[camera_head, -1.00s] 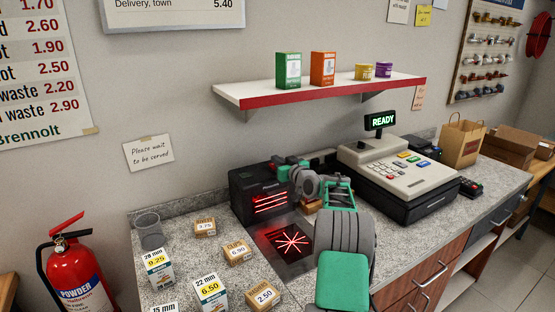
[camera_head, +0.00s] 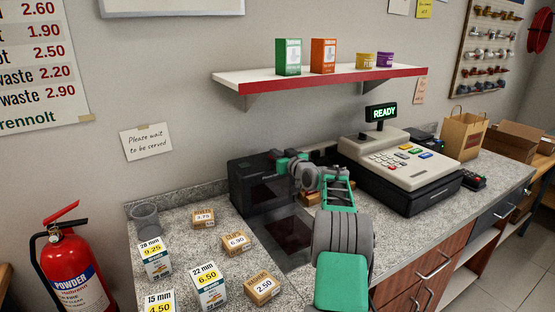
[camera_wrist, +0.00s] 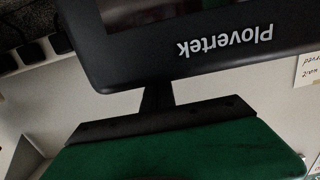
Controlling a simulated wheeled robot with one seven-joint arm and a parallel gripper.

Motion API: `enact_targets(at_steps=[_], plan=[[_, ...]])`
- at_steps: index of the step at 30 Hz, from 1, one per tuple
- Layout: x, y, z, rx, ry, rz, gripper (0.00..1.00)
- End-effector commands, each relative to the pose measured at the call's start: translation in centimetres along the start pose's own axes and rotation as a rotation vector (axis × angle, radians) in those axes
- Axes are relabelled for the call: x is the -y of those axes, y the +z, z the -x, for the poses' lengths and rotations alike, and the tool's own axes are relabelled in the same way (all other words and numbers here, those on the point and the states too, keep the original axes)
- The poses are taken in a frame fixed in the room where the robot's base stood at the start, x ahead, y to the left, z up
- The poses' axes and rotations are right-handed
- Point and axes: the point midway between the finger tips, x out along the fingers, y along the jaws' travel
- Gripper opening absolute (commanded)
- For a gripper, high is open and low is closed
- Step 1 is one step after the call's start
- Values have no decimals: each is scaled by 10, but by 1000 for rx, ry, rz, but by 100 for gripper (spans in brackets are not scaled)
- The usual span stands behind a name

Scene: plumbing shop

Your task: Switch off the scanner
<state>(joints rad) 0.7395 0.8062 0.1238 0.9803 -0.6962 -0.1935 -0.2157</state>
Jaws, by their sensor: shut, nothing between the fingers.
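The scanner (camera_head: 262,192) is a black upright box with a dark window on the counter, with a flat dark glass plate (camera_head: 288,234) in front of it. No red light shows in the window or plate. My gripper (camera_head: 279,157) is at the upper right of the scanner's box, shut and empty. In the wrist view the scanner's black face (camera_wrist: 205,28) shows upside down with the name Plovertek, close to my gripper's dark fingers (camera_wrist: 156,95). I cannot tell whether they touch it. The scanner's right side is partly hidden by my gripper, and no switch is visible.
A cash register (camera_head: 400,165) reading READY stands to the right. Priced boxes (camera_head: 209,287) and a grey cup (camera_head: 146,222) stand on the counter at left. A red-edged shelf (camera_head: 330,82) with small packs hangs above. A fire extinguisher (camera_head: 72,265) stands at far left.

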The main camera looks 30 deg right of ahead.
Motion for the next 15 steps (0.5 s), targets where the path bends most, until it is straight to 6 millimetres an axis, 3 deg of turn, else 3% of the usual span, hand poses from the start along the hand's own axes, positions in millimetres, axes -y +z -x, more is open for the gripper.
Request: enact_targets(at_steps=[5,10,15], plan=[[1,-9,0,0,-2,1,0],[5,-45,-2,-3,-7,4,0],[5,-49,38,-2,-5,1,0]])
